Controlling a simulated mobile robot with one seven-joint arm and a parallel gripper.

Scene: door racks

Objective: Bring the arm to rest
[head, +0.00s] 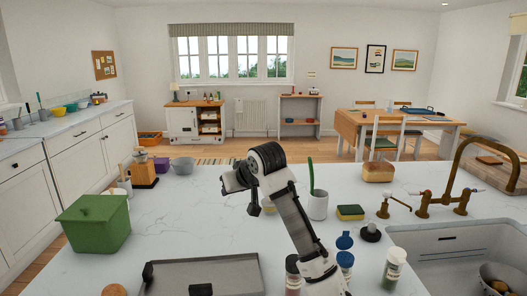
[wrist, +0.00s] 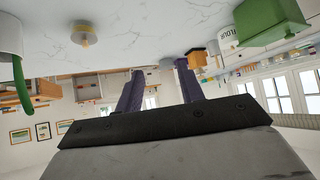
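My arm rises from the bottom of the head view over the white marble counter (head: 190,215). Its black wrist end is bent to the left and held above the counter. In the wrist view, which is upside down, the two dark purple fingers of my gripper (wrist: 160,78) stand apart with nothing held between them. My gripper is open. In the head view the fingertips are too small to make out clearly.
A green lidded box (head: 98,222) stands left. A white cup with a green stem (head: 318,205), a sponge (head: 350,212) and bottles, including a green-labelled one (head: 393,268), stand right of my arm. A brass tap (head: 455,185) rises by the sink. A grey tray (head: 205,275) lies in front.

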